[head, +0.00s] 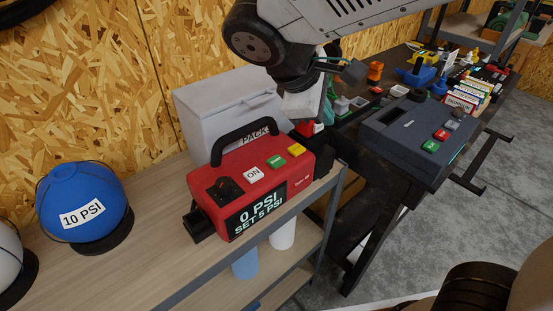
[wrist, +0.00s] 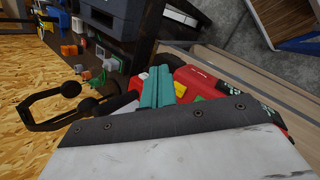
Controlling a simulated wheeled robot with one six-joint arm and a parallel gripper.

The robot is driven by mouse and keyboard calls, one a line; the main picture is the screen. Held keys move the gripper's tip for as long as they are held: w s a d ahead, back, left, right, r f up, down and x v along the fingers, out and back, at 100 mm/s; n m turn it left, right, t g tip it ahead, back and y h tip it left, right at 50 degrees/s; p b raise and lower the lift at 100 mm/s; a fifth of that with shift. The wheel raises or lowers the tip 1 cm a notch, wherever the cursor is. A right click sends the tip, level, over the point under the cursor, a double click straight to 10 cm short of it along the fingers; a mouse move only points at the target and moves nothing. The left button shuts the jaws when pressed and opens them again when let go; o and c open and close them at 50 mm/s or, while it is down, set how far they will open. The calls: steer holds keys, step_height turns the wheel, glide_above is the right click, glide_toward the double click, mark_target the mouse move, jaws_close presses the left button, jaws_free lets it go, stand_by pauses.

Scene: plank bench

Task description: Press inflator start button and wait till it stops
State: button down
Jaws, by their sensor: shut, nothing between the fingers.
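The red inflator (head: 252,207) with a black handle stands on the wooden shelf top. Its display (head: 257,208) reads "0 PSI SET 5 PSI". On its top are a white "ON" button (head: 254,174), a green button (head: 276,161) with lettering too small to read, and a yellow button (head: 297,150). My gripper (head: 320,108) is above and behind the inflator's right end, apart from the buttons. In the wrist view my gripper (wrist: 160,74) shows teal fingers together, empty, in front of the red inflator body (wrist: 203,80). The gripper's mount hides part of the inflator there.
A blue ball (head: 84,202) labelled "10 PSI" sits on a black ring at left, beside part of a white ball (head: 10,262). A pale box (head: 225,105) marked "PACK" stands behind the inflator. A dark device (head: 410,138) and cluttered bench are at right.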

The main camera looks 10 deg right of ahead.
mark_target(272, 163)
steer(key=w+a+n+t, duration=0.2)
steer(key=a+n, duration=0.2)
steer(key=a, duration=0.5)
steer(key=shift+w+a+f+t+h, duration=0.15)
steer(key=shift+w+f+t+h, duration=0.15)
steer(key=shift+w+f+t, duration=0.1)
steer(key=shift+f, duration=4.45)
steer(key=shift+f, duration=0.1)
steer(key=shift+f, duration=0.3)
steer(key=shift+f, duration=0.45)
steer(key=shift+r, duration=0.9)
